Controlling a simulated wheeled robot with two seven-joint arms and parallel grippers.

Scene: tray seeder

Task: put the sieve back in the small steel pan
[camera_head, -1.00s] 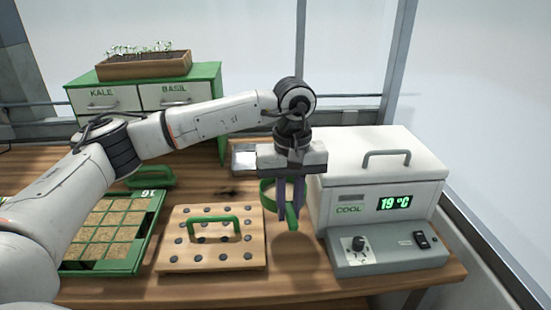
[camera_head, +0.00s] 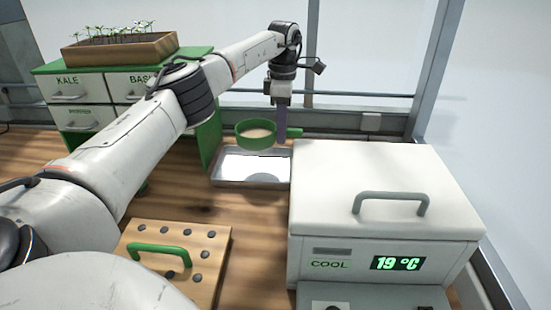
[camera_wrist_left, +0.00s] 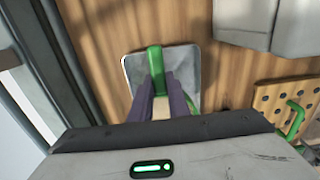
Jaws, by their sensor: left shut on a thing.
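The green round sieve (camera_head: 243,139) hangs level over the small steel pan (camera_head: 226,178), with a gap between them and a dark shadow on the pan floor. My left gripper (camera_head: 281,137) points down and is shut on the sieve's handle (camera_head: 296,133), which sticks out to the right. In the left wrist view the purple fingers (camera_wrist_left: 158,92) close around the green handle (camera_wrist_left: 154,58), with the pan (camera_wrist_left: 187,60) below. The sieve's ring is mostly hidden there. My right gripper is not in view.
A white cooling box (camera_head: 375,185) reading 19 °C stands close to the pan's right side. A drawer cabinet (camera_head: 105,97) with a seedling box (camera_head: 125,48) stands left. A pegged wooden board (camera_head: 207,240) with a green handle lies in front. Bare table lies between board and pan.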

